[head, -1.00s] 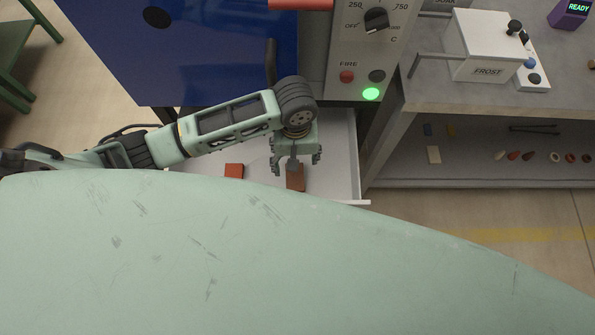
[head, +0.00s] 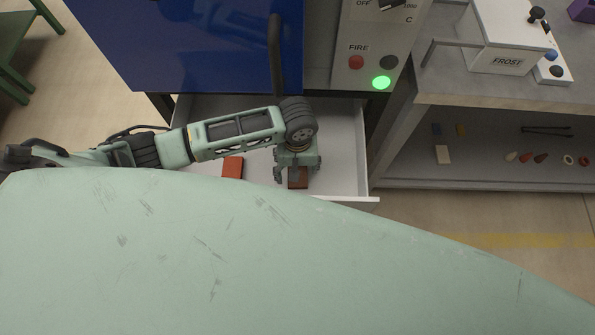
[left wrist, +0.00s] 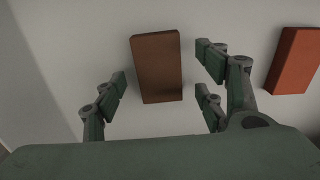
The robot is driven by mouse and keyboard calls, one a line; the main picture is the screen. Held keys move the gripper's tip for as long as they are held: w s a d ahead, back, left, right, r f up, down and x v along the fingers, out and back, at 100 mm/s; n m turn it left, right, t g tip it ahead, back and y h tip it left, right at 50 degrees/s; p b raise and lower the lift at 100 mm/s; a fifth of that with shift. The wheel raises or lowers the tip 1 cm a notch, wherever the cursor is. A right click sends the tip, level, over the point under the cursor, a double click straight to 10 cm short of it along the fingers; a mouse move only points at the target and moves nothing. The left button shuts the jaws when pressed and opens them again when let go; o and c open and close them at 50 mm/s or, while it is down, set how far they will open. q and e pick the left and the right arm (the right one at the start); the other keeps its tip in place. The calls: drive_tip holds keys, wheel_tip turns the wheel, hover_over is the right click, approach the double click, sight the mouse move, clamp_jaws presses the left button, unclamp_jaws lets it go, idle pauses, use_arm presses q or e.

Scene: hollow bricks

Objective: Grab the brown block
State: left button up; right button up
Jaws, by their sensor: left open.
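The brown block (head: 298,181) lies in an open white drawer, partly hidden under my left gripper (head: 297,176). In the left wrist view the brown block (left wrist: 157,67) lies flat, with the open left gripper's fingers (left wrist: 160,92) on both sides of it. The fingers look apart from the block, and its near end reaches between them. My right gripper is in neither view.
A red-orange block (head: 232,167) lies in the drawer (head: 345,150) to the left; it shows at the right in the left wrist view (left wrist: 294,60). The blue door (head: 190,45) stands above the drawer. A shelf (head: 480,160) with small items is at the right.

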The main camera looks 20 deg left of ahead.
use_arm(q)
drive_tip(key=shift+f, duration=0.75)
drive_tip(key=shift+c, duration=0.5)
drive_tip(key=c, duration=1.3)
drive_tip(key=shift+r, duration=0.1)
